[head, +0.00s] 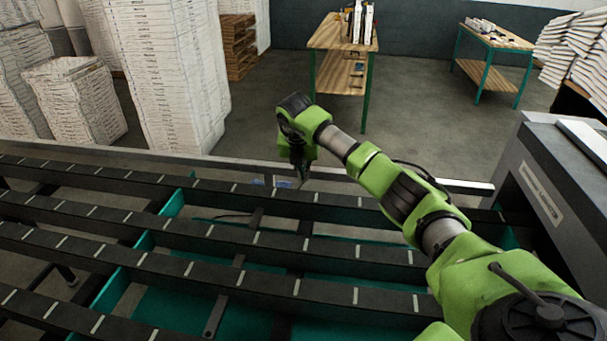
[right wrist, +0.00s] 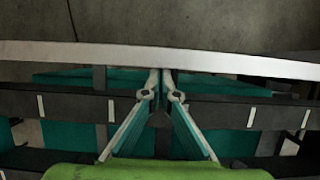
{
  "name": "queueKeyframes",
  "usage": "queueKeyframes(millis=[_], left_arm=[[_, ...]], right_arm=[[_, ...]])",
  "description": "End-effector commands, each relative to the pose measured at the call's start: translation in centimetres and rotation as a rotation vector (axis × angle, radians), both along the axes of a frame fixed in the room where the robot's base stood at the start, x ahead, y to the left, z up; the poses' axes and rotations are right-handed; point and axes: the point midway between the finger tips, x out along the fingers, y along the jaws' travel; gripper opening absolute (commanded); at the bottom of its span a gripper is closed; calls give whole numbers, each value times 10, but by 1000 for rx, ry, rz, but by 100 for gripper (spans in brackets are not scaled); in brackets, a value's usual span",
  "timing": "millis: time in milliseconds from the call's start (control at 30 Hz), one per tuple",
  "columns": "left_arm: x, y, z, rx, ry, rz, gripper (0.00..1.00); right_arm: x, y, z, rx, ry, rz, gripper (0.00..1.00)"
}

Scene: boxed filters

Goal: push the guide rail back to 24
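The guide rail (head: 400,180) is a long pale grey bar along the far side of the dark conveyor. It crosses the upper part of the right wrist view (right wrist: 80,52). My right gripper (head: 302,180) points down at the rail's near side, around the middle of the conveyor. In the right wrist view its two fingertips (right wrist: 160,78) are together, with nothing seen between them, and they meet the rail's near edge in the picture. I cannot tell whether they touch it. I cannot read a 24 mark anywhere. My left gripper is out of view.
The conveyor's dark strips (head: 330,255) carry pale marks, with teal frame parts between them. Small blue labels (head: 283,182) sit near the gripper. A grey machine (head: 560,170) stands at the right end. Paper stacks (head: 165,70) and wooden tables (head: 335,36) are beyond the rail.

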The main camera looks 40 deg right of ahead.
Motion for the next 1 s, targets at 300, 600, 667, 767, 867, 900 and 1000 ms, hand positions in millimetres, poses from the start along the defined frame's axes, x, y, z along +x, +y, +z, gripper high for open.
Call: queueKeyframes(millis=[300, 600, 667, 767, 867, 900, 1000], left_arm=[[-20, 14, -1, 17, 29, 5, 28], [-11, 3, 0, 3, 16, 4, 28], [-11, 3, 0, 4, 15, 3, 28], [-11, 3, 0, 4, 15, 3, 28], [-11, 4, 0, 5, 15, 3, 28], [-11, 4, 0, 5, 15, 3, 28], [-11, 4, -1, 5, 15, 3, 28]], right_arm=[[5, -4, 10, -9, -25, -3, 0], [0, 2, 32, -8, -28, -1, 0], [-4, 5, 43, -8, -26, -1, 0], [-12, 13, 62, -6, -21, 0, 0], [-18, 20, 80, -5, -18, 1, 0], [-21, 22, 87, -4, -16, 1, 0], [-26, 27, 101, -3, -12, 0, 0]])
